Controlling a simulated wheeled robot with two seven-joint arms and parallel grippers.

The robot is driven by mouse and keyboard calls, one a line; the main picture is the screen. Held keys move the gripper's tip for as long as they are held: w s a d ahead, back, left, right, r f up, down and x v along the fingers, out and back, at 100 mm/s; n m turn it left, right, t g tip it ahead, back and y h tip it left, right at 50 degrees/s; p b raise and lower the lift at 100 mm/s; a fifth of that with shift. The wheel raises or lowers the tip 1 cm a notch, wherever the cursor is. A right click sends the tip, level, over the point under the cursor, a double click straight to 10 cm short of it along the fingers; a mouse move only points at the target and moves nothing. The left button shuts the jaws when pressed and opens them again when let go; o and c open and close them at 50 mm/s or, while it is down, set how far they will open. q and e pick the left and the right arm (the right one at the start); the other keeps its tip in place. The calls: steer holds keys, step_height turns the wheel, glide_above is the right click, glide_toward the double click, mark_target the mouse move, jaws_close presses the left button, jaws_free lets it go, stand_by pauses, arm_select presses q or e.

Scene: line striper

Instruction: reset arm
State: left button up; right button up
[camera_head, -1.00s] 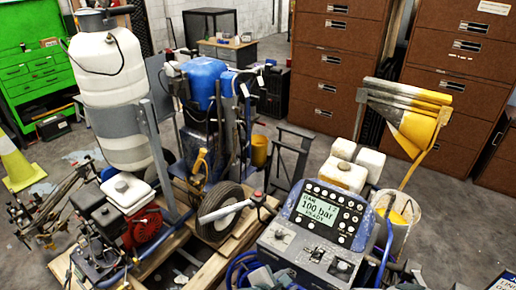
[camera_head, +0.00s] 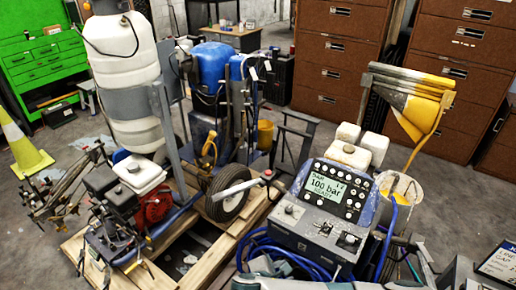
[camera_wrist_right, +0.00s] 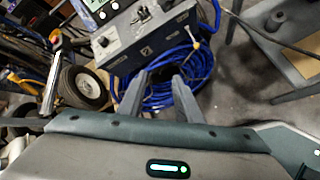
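The line striper's control console (camera_head: 326,201) with a lit display reading 100 bar stands right of centre in the head view. It also shows at the top of the right wrist view (camera_wrist_right: 146,37), with a coil of blue hose (camera_wrist_right: 185,75) below it. My right gripper (camera_wrist_right: 157,88) shows in the wrist view with its two fingers apart and nothing between them. Grey-green parts of my arm (camera_head: 330,284) cross the bottom of the head view. My left gripper is not in view.
A machine with an engine and a wheel (camera_head: 229,196) sits on a wooden pallet (camera_head: 165,262) at left. Open floor lies at right (camera_head: 465,205).

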steer(key=s+d+f+m+g+y+b, duration=0.1)
steer(key=s+f+m+g+y+b, duration=0.2)
steer(key=f, duration=1.2)
steer(key=s+d+f+m+g+y+b, duration=0.15)
steer(key=f+m+b, duration=0.25)
steer(key=f, duration=1.1)
steer(key=s+d+f+m+b, duration=0.2)
steer(key=s+d+f, duration=0.1)
steer(key=s+f, duration=0.4)
steer(key=s+d+f+m+b, duration=0.1)
steer(key=s+d+f+m, duration=0.3)
steer(key=f, duration=0.5)
steer(key=s+d+f+m+b, duration=0.1)
steer(key=s+d+f+m, duration=0.1)
steer(key=s, duration=0.8)
steer(key=s+d+f+m+g+b, duration=0.1)
steer(key=s+d+f+m+b, duration=0.1)
steer(key=s+f, duration=0.5)
steer(key=s+d+f+m+b, duration=0.1)
steer(key=s+d+f, duration=0.3)
steer(key=s, duration=0.9)
steer(key=shift+d+f+m+g+y, duration=0.3)
steer(key=shift+d+m+g+y, duration=0.05)
steer(key=shift+m+y, duration=0.1)
